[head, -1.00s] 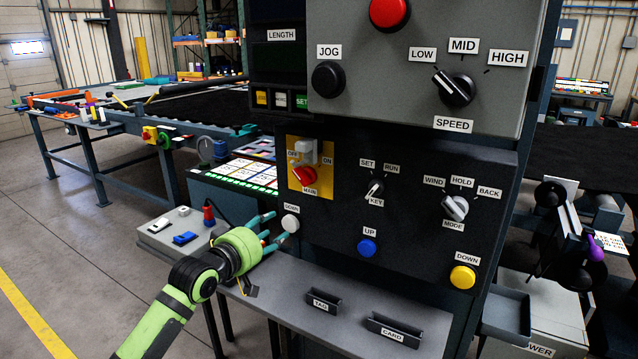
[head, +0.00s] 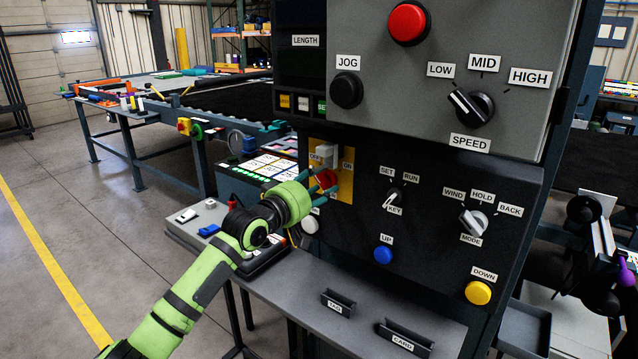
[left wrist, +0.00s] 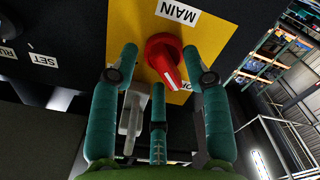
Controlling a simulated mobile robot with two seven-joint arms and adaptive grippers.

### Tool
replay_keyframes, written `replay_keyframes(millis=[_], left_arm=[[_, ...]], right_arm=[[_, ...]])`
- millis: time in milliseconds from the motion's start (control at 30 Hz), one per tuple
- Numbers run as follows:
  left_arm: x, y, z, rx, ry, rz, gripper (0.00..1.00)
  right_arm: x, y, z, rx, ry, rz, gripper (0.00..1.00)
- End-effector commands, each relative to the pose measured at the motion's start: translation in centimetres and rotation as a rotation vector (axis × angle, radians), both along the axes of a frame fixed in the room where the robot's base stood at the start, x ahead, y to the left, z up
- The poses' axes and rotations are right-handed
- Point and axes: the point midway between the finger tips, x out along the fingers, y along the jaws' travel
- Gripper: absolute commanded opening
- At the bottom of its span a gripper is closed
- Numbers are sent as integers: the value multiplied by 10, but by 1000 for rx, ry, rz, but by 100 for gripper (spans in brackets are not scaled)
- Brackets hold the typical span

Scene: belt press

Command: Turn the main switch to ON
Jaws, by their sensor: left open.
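The main switch is a red rotary knob (left wrist: 163,58) on a yellow plate (left wrist: 225,32) marked MAIN, with OFF and ON labels. In the head view the red knob (head: 326,179) is partly hidden behind my left gripper (head: 322,190). A light grey padlock-like piece (head: 326,155) sits at the plate's top; a grey piece (left wrist: 132,122) also shows in the left wrist view. My left gripper (left wrist: 163,70) is open, its teal fingers on either side of the knob in the left wrist view. Contact with the knob cannot be told.
The panel also carries a key switch (head: 392,200), a mode knob (head: 474,222), a blue UP button (head: 383,255) and a yellow DOWN button (head: 478,292). A grey shelf (head: 300,290) with TAG and CARD holders juts out below. Open floor lies at left.

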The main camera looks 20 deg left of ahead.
Motion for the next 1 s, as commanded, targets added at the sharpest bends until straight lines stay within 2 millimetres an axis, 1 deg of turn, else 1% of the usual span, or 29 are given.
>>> replay_keyframes(millis=[200, 267, 300, 333, 733, 867, 1000], left_arm=[[0, -1, 0, 0, -1, -1, 48], [0, -1, 0, 0, -1, -1, 24], [0, -1, 0, 0, -1, -1, 8], [0, 0, 0, 0, -1, -1, 0], [0, 0, 0, 29, -11, 0, 0], [0, 0, 0, 80, -29, 0, 0], [0, -1, 0, 168, -61, 0, 0]], right_arm=[[3, -3, 0, -4, -4, -3, 40], [3, -3, 0, -4, -4, -3, 40], [3, -3, 0, -4, -5, -3, 40], [3, -3, 0, -4, -5, -3, 40], [4, -2, 0, -2, -7, -2, 40], [4, -2, 0, -2, -7, 0, 40], [4, -1, 0, -2, -7, 1, 40]])
